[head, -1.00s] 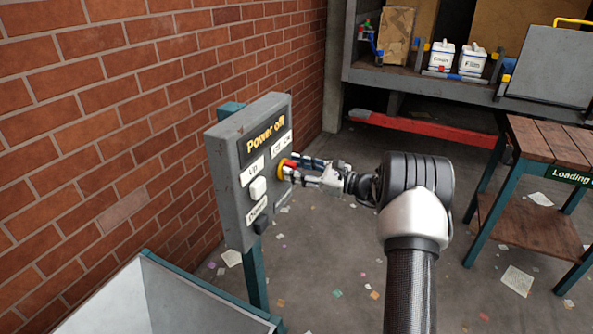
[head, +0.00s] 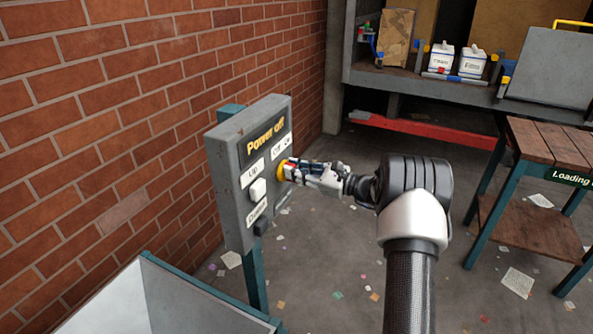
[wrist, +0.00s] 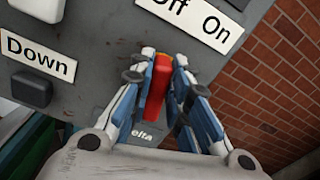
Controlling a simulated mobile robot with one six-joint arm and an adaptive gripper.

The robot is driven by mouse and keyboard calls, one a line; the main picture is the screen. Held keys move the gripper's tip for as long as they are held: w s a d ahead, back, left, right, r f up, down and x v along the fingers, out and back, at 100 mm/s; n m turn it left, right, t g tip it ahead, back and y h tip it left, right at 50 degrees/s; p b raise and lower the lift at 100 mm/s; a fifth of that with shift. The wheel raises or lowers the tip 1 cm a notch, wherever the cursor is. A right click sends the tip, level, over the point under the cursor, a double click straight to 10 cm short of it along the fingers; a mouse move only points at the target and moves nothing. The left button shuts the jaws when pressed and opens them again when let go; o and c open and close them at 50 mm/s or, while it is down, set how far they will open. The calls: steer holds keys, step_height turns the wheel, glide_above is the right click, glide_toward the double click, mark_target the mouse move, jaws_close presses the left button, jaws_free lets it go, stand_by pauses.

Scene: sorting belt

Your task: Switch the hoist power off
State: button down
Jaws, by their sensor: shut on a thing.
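The grey hoist control box (head: 226,180) stands on a teal post by the brick wall. Its dark display (head: 266,136) reads "Power off" in yellow letters. A rotary switch with a yellow base (head: 281,172) sits below the "Off On" label. My gripper (head: 288,169) reaches it from the right. In the wrist view, my gripper (wrist: 162,78) is shut on the switch's red handle (wrist: 156,92), one finger on each side. The fingers hide much of the switch. The "Off On" label (wrist: 193,18) shows above the handle.
A white "Up" button (head: 258,189) and a dark "Down" button (wrist: 32,89) are beside the switch. A grey-walled bin (head: 190,296) stands below the box. A wooden table (head: 548,142) is at the right. The floor between is open, with scattered scraps.

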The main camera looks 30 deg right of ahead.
steer(key=shift+s+a+f+n+b, duration=0.1)
steer(key=shift+s+a+n+b, duration=0.05)
steer(key=shift+n+b, duration=1.2)
steer(key=shift+s+a+f+n+b, duration=0.1)
steer(key=shift+a+n+b, duration=0.05)
steer(key=shift+n+b, duration=1.2)
steer(key=c, duration=1.5)
jaws_free()
steer(key=v, duration=1.2)
